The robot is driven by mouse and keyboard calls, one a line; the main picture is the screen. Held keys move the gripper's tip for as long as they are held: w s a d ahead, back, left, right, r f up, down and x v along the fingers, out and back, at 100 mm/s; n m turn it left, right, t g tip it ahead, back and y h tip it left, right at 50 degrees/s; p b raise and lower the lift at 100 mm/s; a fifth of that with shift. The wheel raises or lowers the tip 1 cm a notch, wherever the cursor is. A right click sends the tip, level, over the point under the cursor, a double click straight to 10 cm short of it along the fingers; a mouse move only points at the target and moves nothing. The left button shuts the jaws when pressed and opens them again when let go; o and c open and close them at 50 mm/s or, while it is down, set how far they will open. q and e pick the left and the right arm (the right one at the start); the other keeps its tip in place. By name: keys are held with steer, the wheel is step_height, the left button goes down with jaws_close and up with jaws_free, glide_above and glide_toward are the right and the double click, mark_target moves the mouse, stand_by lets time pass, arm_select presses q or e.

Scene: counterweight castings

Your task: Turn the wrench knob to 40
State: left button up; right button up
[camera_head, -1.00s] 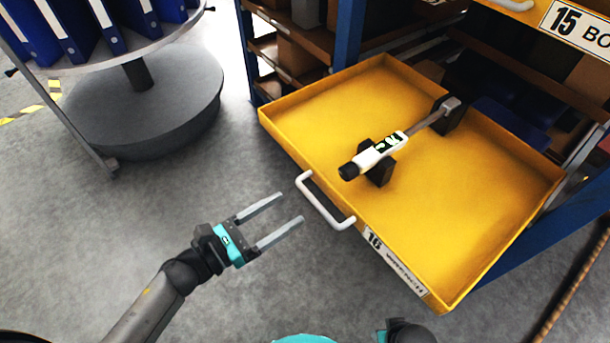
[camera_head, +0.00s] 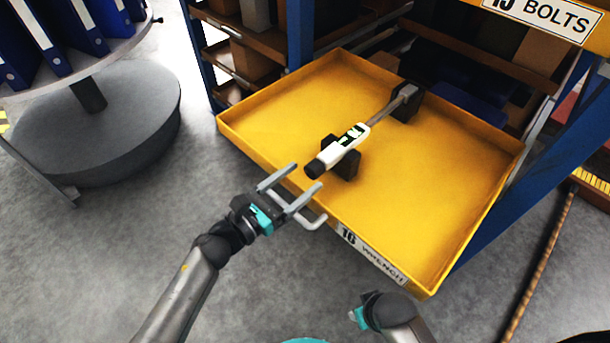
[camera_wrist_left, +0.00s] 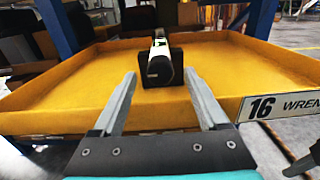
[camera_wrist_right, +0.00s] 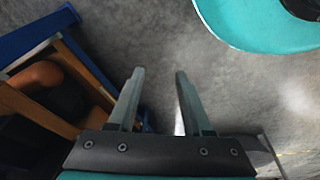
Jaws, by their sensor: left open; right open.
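The wrench (camera_head: 350,139) lies in the open yellow drawer (camera_head: 430,205), resting on two dark supports, its shaft toward the back right. Its black end knob (camera_head: 315,169) points toward the drawer's front edge. My left gripper (camera_head: 297,179) is open and empty at the drawer's front, close to the knob but apart from it. In the left wrist view the black knob (camera_wrist_left: 160,70) faces me, ahead and between the open fingers (camera_wrist_left: 162,87). My right gripper (camera_wrist_right: 160,73) is open and empty over the floor in the right wrist view. The setting on the wrench is too small to read.
The drawer's white handle (camera_head: 310,219) is just below my left gripper. A label "16 WRENCH" (camera_head: 372,258) is on the drawer front. A round grey stand (camera_head: 95,125) with blue binders (camera_head: 40,50) is at the left. Blue shelf posts (camera_head: 540,160) flank the drawer. Floor in front is clear.

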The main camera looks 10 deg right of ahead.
arm_select(q)
steer(key=shift+x, duration=1.1)
jaws_close()
